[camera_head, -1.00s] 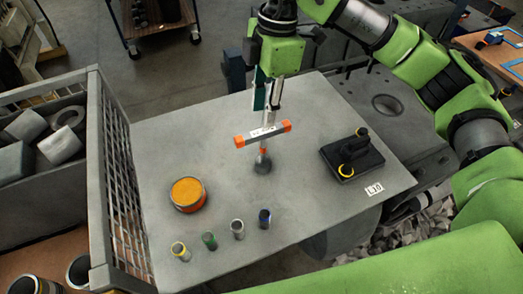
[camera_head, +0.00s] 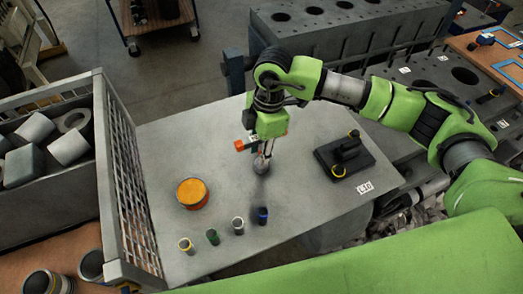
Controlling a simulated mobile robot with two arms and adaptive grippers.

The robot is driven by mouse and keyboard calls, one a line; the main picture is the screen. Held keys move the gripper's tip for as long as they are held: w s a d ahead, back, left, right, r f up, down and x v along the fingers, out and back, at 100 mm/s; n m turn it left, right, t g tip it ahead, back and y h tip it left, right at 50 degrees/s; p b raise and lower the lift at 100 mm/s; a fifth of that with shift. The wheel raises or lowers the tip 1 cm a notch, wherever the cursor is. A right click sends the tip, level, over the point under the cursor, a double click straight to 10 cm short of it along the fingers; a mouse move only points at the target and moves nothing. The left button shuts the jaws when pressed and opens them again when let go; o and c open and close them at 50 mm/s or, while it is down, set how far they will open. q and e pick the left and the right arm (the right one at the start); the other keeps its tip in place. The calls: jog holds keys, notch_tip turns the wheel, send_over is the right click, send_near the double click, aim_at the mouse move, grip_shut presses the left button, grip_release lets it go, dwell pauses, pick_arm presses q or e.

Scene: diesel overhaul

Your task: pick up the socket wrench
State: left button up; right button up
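The socket wrench (camera_head: 241,146) appears to be the T-shaped tool with a crossbar with orange ends. It stands upright on the grey table (camera_head: 160,140), with its dark round foot (camera_head: 261,167) on the tabletop. My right gripper (camera_head: 268,154) points down right at the wrench, and its body covers the middle of the crossbar. Its thin fingers reach down beside the upper shaft. I cannot tell whether they touch or close on it. My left gripper is out of view.
An orange-topped round can (camera_head: 192,193) stands left of the wrench. Several small coloured cylinders (camera_head: 238,226) line the front. A mesh-sided bin (camera_head: 125,190) borders the table's left side.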

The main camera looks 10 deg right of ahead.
jog(key=shift+w, duration=0.1)
grip_shut()
jog(key=shift+a+r+b, duration=0.1)
jog(key=shift+r+b, duration=0.55)
jog(key=shift+b, duration=0.15)
jog(key=s+r+b, duration=0.5)
jog(key=s+r, duration=0.6)
jog(key=s, duration=0.3)
jog(key=shift+a+r, duration=0.4)
jog(key=shift+b, duration=0.3)
